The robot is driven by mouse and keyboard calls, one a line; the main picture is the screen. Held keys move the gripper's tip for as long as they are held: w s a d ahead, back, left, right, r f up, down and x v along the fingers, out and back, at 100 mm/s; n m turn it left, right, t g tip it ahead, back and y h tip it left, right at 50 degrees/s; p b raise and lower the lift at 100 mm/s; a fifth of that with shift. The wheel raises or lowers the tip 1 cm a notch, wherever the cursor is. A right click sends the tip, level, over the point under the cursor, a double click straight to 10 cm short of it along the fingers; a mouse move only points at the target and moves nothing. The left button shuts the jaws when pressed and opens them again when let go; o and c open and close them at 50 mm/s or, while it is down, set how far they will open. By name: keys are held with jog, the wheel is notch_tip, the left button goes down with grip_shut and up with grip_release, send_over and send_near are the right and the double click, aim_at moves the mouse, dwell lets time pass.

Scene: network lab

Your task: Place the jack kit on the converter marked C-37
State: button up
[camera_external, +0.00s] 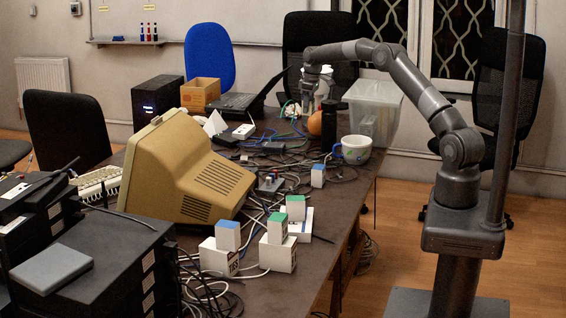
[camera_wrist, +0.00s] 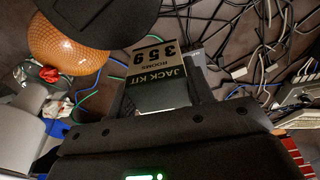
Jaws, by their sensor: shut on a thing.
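The jack kit (camera_wrist: 158,72) is a box with a cream and dark label reading "JACK KIT" and "359" in the wrist view. My gripper (camera_external: 314,96) is shut on it above the far part of the table. In the outside view the kit is too small to make out clearly. No marking C-37 can be read in either view, so I cannot tell which thing is that converter. White boxes with small blue- or green-topped blocks, including a left box (camera_external: 229,259) and a right box (camera_external: 278,254), stand at the near end of the table; their print is unclear.
An orange ball (camera_wrist: 68,50) is close to my gripper. A black bottle-like thing (camera_external: 329,119), a clear bin (camera_external: 374,110), a white cup (camera_external: 356,148) and a laptop (camera_external: 236,104) stand around it. Cables cover the table's middle. A beige monitor (camera_external: 188,170) stands left.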

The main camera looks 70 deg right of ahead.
jog(key=w+a+f, duration=0.2)
jog(key=w, duration=0.1)
jog(key=w+a+f, duration=0.2)
jog(key=w+f, duration=0.1)
jog(key=w+a+f, duration=0.2)
jog(key=w+f, duration=0.1)
jog(key=w, duration=0.1)
jog(key=shift+a+f, duration=0.15)
jog(key=shift+f, duration=2)
jog(key=o, duration=1)
jog(key=shift+f, duration=0.15)
jog(key=shift+o, duration=0.2)
